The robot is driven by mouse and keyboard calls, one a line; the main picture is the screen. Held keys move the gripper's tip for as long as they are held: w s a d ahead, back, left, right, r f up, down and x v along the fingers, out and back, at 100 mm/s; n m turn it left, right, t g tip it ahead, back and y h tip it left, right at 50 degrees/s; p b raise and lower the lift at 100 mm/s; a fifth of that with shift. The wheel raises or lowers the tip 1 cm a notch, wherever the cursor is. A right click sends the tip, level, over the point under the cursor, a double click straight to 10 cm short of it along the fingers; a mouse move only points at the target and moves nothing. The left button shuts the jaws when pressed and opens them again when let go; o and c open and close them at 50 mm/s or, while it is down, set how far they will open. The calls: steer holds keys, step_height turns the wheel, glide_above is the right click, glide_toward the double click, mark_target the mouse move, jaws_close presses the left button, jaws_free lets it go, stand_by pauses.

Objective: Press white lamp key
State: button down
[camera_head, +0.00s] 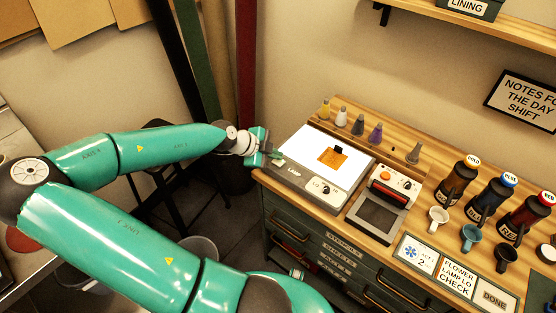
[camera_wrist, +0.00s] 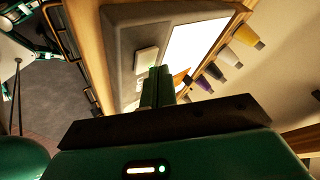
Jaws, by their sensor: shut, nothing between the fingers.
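The light box (camera_head: 296,184) stands at the left end of the wooden counter, its white panel (camera_head: 318,147) bright, with a small orange square (camera_head: 333,158) on it. The white lamp key (camera_wrist: 146,60) is a pale raised block on the grey frame in the wrist view. In the head view, my gripper (camera_head: 277,157) is at the box's left corner, by the LAMP label, and partly covers the key area. In the wrist view, my gripper's fingers (camera_wrist: 158,84) are shut and empty, their tips close beside the key. I cannot tell whether they touch it.
A LO/HI dial (camera_head: 323,188) is at the box's front. A press-like device with a red handle (camera_head: 387,175) stands right of the box. Several small coloured bottles (camera_head: 358,125) line the ledge behind. Bottles, cups and signs (camera_head: 457,262) fill the right side.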

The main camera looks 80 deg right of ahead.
mark_target(275, 162)
steer(key=shift+r, duration=0.45)
steer(key=shift+r, duration=0.1)
steer(key=shift+r, duration=2.9)
